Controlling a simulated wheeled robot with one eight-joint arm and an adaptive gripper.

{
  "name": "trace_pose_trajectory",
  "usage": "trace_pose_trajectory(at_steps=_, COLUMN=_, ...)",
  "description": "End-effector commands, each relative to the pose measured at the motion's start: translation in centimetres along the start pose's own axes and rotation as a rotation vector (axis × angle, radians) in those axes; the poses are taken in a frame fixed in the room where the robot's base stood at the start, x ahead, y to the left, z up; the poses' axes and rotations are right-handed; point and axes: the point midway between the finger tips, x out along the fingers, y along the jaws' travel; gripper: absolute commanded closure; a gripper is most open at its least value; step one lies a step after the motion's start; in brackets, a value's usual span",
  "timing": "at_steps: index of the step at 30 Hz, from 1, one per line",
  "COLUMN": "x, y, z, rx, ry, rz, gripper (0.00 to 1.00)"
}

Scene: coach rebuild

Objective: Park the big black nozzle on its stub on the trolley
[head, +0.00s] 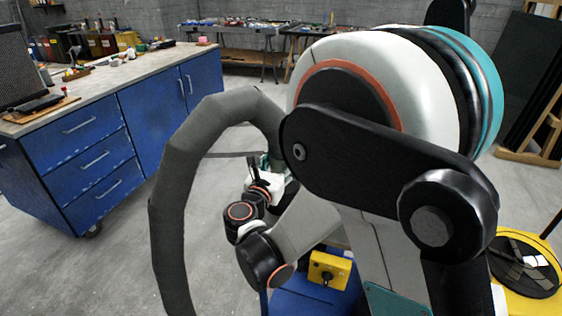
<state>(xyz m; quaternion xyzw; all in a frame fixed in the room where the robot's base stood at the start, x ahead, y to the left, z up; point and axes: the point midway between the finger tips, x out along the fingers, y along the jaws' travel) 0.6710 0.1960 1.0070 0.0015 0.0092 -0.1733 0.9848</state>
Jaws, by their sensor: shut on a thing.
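My gripper (263,170) shows small, low in the middle of the head view, partly hidden behind my own arm. A thick grey hose (172,190) arches up from the bottom edge and comes down to it. My gripper is shut at the hose's end, where the big black nozzle is mostly hidden by my arm and wrist. A blue surface with a yellow box (328,270), perhaps part of the trolley (290,303), shows below my wrist. I cannot make out the stub.
A blue workbench (85,155) with drawers and clutter on top stands at the left. A long tool-covered table (250,38) is at the back. A yellow machine (542,302) with a round black top stands at the right. Bare concrete floor lies between them.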

Motion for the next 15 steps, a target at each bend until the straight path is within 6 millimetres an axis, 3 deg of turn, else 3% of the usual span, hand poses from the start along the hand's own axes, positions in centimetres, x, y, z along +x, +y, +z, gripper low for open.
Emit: trace_pose_trajectory(at_steps=15, x=0.02, y=0.01, z=-0.85, rx=-0.001, ry=-0.001, rz=0.0, gripper=0.98)
